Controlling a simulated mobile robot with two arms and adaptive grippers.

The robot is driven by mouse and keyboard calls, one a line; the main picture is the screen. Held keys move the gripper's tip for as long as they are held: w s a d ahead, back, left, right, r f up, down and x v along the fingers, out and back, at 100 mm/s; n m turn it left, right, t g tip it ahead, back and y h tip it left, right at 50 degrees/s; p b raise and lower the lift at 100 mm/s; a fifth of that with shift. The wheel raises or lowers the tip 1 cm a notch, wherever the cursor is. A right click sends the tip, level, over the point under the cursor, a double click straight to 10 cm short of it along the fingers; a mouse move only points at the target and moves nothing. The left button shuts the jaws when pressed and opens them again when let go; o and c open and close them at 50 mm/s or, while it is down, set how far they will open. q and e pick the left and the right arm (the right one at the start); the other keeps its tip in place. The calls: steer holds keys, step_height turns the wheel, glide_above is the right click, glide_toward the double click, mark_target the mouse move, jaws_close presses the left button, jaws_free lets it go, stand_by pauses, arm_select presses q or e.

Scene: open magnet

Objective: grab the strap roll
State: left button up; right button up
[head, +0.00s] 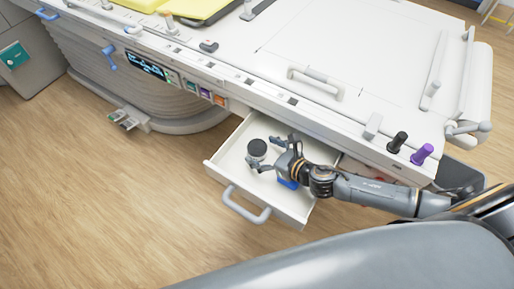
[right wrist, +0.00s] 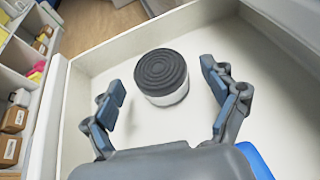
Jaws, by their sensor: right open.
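The strap roll, a dark ribbed coil with a pale side (head: 257,147), stands in an open white drawer (head: 222,171). It also shows in the right wrist view (right wrist: 161,74), near the middle of the drawer floor. My right gripper (head: 265,155) reaches into the drawer from the right. In the right wrist view the gripper (right wrist: 166,95) is open, with its two fingers apart and the roll just beyond and between their tips. The fingers do not appear to touch the roll. My left gripper is not in view.
A blue item (head: 287,184) lies in the drawer beside my right gripper. The drawer has a front handle (head: 246,207) and low walls. The white table (head: 330,50) stands above and behind it. Bare wooden floor (head: 120,200) lies to the left.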

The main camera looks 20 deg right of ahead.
steer(key=shift+w+a+f, duration=0.1)
steer(key=shift+w, duration=0.15)
steer(key=c, duration=1.2)
steer(key=shift+c, duration=0.2)
